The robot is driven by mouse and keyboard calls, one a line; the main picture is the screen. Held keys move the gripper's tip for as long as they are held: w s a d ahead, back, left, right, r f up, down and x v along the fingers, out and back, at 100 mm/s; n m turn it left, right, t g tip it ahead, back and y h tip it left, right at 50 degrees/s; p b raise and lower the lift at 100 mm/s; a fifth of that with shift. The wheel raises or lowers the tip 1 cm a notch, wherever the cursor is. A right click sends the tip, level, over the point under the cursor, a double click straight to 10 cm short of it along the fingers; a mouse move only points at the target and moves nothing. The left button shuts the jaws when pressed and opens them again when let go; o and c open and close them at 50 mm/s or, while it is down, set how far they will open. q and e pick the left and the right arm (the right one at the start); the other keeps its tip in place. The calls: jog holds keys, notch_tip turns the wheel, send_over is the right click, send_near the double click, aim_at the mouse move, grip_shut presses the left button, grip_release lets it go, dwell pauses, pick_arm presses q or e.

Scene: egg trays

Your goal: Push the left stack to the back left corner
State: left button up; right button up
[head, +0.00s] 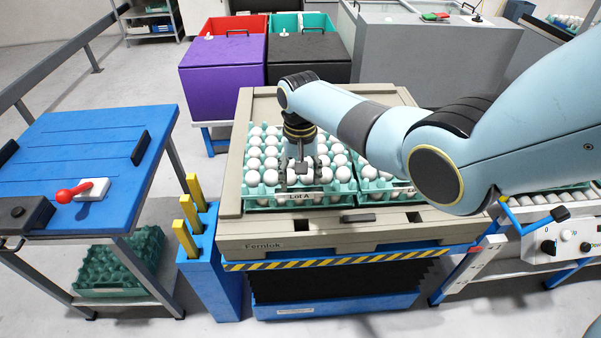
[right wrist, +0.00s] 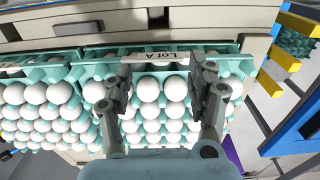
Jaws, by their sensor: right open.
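The left stack is a teal tray of white eggs with a "Lot A" label on its front edge (head: 262,203); its labelled edge is at the top of the right wrist view (right wrist: 228,48). It sits at the left in a beige crate (head: 230,180), with bare crate floor behind it. My right gripper (head: 299,178) points down over the stack's front rows near the label. In the right wrist view its open fingers (right wrist: 160,76) straddle the label area, with nothing held. Whether they touch the tray or eggs I cannot tell. My left gripper is not in view.
A second teal egg tray (head: 385,187) stands close on the right in the crate, partly behind my right arm. A blue post unit with yellow bars (head: 188,240) and a blue table (head: 85,140) stand left. Purple (head: 222,65) and black (head: 308,60) bins stand behind.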

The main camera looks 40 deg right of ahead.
jog(key=b, duration=0.8)
send_over(300, 219)
notch_tip(300, 219, down, 9)
jog(key=shift+s+r, duration=0.1)
jog(key=f+b, duration=0.1)
jog(key=f, duration=0.1)
jog(key=f+b, duration=0.2)
jog(key=shift+d+f, duration=0.2)
jog(key=shift+f, duration=0.15)
jog(key=shift+d+f, duration=0.15)
jog(key=shift+f, duration=0.1)
jog(key=shift+a+r, duration=0.2)
jog(key=shift+a, duration=0.05)
